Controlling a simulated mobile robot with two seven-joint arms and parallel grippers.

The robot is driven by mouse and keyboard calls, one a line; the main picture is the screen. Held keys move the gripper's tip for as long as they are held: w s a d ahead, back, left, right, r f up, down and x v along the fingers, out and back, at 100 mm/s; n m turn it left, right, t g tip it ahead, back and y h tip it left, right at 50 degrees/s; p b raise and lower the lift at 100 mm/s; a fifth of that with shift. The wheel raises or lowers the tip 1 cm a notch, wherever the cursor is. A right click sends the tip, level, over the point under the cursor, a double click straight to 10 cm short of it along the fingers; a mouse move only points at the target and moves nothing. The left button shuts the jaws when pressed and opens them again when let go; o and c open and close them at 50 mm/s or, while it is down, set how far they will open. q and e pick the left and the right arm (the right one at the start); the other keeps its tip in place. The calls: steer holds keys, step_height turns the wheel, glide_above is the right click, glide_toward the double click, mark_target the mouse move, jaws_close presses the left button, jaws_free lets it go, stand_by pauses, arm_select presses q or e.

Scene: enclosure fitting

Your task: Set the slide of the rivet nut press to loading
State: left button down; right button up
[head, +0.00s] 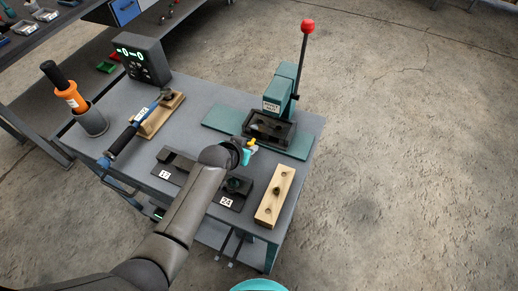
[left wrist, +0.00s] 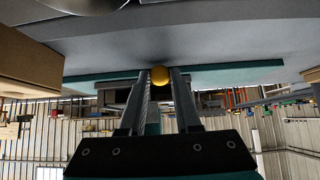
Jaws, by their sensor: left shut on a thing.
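The rivet nut press (head: 283,87) is teal, with a label and a long lever ending in a red ball, and stands on a teal base plate at the table's far right. Its dark slide bed (head: 270,127) lies in front of the press column. A small yellow knob (head: 252,142) shows at the front of the bed, and also in the left wrist view (left wrist: 160,75). My left gripper (head: 248,151) is shut on the yellow knob, its two fingers (left wrist: 160,84) either side of it. My arm's wrist hides part of the gripper. My right gripper is not seen.
A wooden block with holes (head: 274,196) stands to the right of my left arm. Dark fixtures with labels (head: 174,168) lie under and beside the arm. A display box (head: 146,59), an orange-handled tool in a cup (head: 72,98) and a torque-wrench-like tool (head: 127,137) stand left.

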arm_select(q)
steer(key=w+a, duration=0.1)
steer(key=a, duration=0.2)
steer(key=w+a+b, duration=0.1)
steer(key=a, duration=0.2)
steer(key=w+a, duration=0.2)
steer(key=a, duration=0.1)
steer(key=shift+a+f+b, duration=0.15)
steer(key=shift+a+b, duration=0.2)
steer(key=shift+b, duration=0.05)
steer(key=shift+w+a, duration=0.3)
steer(key=shift+a, duration=0.5)
steer(key=shift+a, duration=0.1)
steer(key=c, duration=0.6)
jaws_free()
steer(key=shift+s+a+r, duration=0.1)
steer(key=shift+s+r, duration=0.15)
steer(key=shift+r, duration=0.25)
steer(key=p+v, duration=0.3)
steer(key=v, duration=1.1)
steer(key=shift+s+r+p, duration=0.1)
steer(key=shift+r+p, duration=0.05)
steer(key=shift+p, duration=0.15)
